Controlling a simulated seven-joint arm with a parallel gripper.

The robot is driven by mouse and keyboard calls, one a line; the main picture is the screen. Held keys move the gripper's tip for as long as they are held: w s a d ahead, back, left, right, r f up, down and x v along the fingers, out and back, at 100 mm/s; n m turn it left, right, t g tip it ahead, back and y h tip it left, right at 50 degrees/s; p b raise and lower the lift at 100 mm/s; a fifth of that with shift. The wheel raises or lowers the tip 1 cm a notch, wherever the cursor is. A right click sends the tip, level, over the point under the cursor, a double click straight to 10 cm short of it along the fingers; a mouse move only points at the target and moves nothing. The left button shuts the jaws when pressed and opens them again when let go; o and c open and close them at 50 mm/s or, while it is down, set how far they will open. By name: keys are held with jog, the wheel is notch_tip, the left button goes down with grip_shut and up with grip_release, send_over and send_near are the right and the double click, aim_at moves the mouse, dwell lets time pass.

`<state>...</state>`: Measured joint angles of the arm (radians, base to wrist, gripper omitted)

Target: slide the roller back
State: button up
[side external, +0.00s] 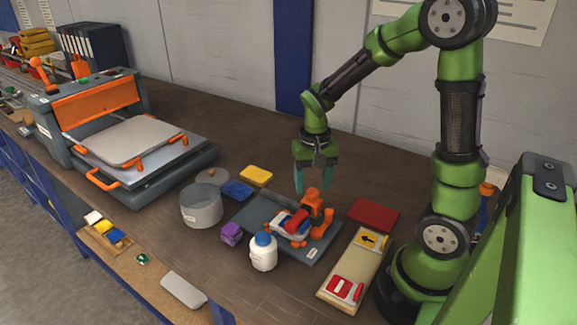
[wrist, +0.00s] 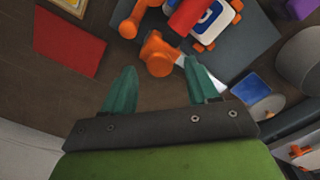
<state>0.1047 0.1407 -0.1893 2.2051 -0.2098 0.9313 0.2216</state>
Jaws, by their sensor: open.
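The roller (side external: 296,221) is a red cylinder beside an orange upright holder (side external: 317,212) on a dark grey tray (side external: 257,208). A white and blue sign plate (side external: 284,228) with orange clamps lies under or beside the roller; I cannot tell whether they touch. In the wrist view, the red roller (wrist: 185,18) is at the top edge, partly cut off, with an orange rounded part (wrist: 158,55) nearer my fingers. My gripper (side external: 312,187) is open and empty, pointing down above the orange holder. Its two green fingers (wrist: 160,68) also show apart in the wrist view.
A white bottle with a blue cap (side external: 264,253) stands at the tray's front edge, near a purple block (side external: 231,233) and a grey pot (side external: 201,206). A red plate (side external: 373,215) and a sign board (side external: 338,279) lie right. A grey and orange press (side external: 120,135) stands left.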

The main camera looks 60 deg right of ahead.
jog(key=shift+f, duration=0.85)
jog(key=shift+c, duration=0.4)
grip_shut()
